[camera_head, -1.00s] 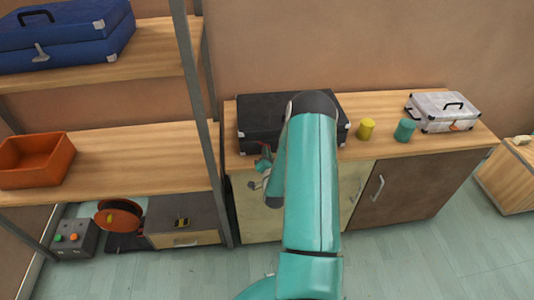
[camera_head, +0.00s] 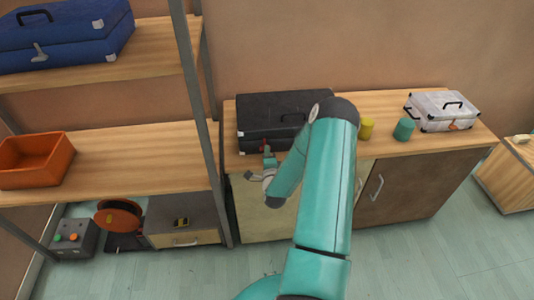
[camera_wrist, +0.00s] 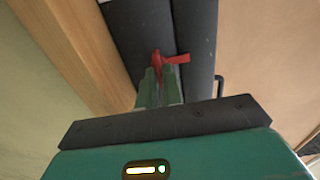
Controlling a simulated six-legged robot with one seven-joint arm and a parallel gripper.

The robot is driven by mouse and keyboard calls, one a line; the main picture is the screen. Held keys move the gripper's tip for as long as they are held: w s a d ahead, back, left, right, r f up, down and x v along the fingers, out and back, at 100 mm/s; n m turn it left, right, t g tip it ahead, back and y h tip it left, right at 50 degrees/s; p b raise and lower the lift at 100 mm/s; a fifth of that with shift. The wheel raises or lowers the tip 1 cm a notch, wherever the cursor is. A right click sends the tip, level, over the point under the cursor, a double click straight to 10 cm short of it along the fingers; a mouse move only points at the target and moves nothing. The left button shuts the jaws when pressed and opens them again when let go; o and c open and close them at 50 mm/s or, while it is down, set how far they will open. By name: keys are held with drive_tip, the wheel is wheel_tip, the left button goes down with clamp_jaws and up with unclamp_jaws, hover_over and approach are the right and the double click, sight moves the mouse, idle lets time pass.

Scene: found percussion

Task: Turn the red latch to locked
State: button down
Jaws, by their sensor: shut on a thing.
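The red latch (camera_wrist: 176,59) is on the front of the black case (camera_head: 262,107), at the seam between lid and base in the wrist view. One arm of it points right across the seam there. In the head view the latch (camera_head: 263,146) is a small red spot, partly hidden by my gripper. My gripper (camera_wrist: 159,76) is at the latch with its green fingers shut on it. In the head view my gripper (camera_head: 268,154) is at the front left of the case, and my arm covers the case's right end.
The case lies on a wooden counter (camera_head: 385,145) above cabinet doors. A yellow cylinder (camera_head: 367,128), a teal cylinder (camera_head: 404,129) and a white case (camera_head: 442,111) stand to the right. A shelf post (camera_head: 199,120) rises close on the left.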

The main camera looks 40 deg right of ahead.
idle(0.3)
drive_tip(key=c, duration=1.6)
unclamp_jaws()
drive_tip(key=shift+o, duration=0.2)
drive_tip(key=shift+a, duration=0.1)
drive_tip(key=v, duration=1.3)
drive_tip(key=shift+s+a, duration=0.2)
drive_tip(key=shift+s, duration=0.1)
